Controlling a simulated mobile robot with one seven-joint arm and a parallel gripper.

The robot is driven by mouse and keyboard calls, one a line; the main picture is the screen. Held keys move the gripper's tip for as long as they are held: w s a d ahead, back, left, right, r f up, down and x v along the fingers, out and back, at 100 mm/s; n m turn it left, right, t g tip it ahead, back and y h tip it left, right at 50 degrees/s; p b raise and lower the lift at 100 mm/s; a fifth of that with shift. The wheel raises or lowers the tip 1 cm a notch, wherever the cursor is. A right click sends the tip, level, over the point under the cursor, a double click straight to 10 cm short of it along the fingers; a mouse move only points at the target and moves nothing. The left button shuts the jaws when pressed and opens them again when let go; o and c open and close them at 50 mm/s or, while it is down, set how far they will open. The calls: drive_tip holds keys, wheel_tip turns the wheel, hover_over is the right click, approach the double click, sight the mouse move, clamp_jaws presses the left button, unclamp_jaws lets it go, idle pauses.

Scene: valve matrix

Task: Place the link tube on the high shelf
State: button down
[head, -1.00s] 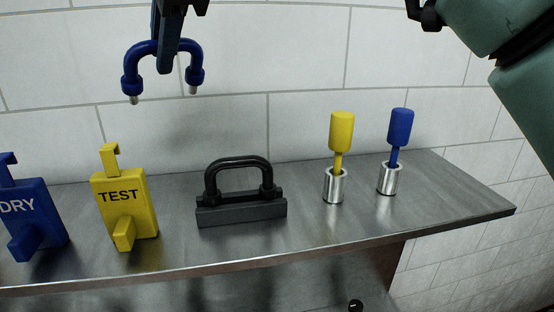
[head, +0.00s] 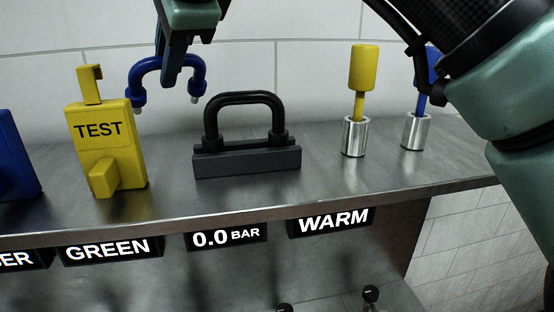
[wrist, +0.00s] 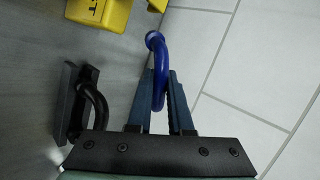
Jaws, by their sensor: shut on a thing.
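The link tube is a blue U-shaped tube (head: 141,74) with pale end tips pointing down. My gripper (head: 174,76) is shut on the middle of its bend, and it also shows in the wrist view (wrist: 160,80) with the tube (wrist: 158,52) between its fingers. The tube is upright, in the air a little above the back of the grey metal high shelf (head: 335,190). In the head view it appears between the yellow TEST tag and a black tube in a dark base. Its left end is close beside the tag in the picture.
A yellow TEST block (head: 105,150) stands on the left of the shelf, a blue block (head: 15,160) beyond it. A black tube (head: 243,98) sits in a dark base (head: 247,162). Yellow (head: 362,68) and blue (head: 421,105) handles stand in metal cups. Tiled wall behind.

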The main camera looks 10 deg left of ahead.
drive_tip(key=shift+f+b, duration=0.5)
drive_tip(key=shift+f, duration=0.95)
drive_tip(key=c, duration=1)
unclamp_jaws()
drive_tip(key=p+v, duration=0.2)
drive_tip(key=v, duration=0.6)
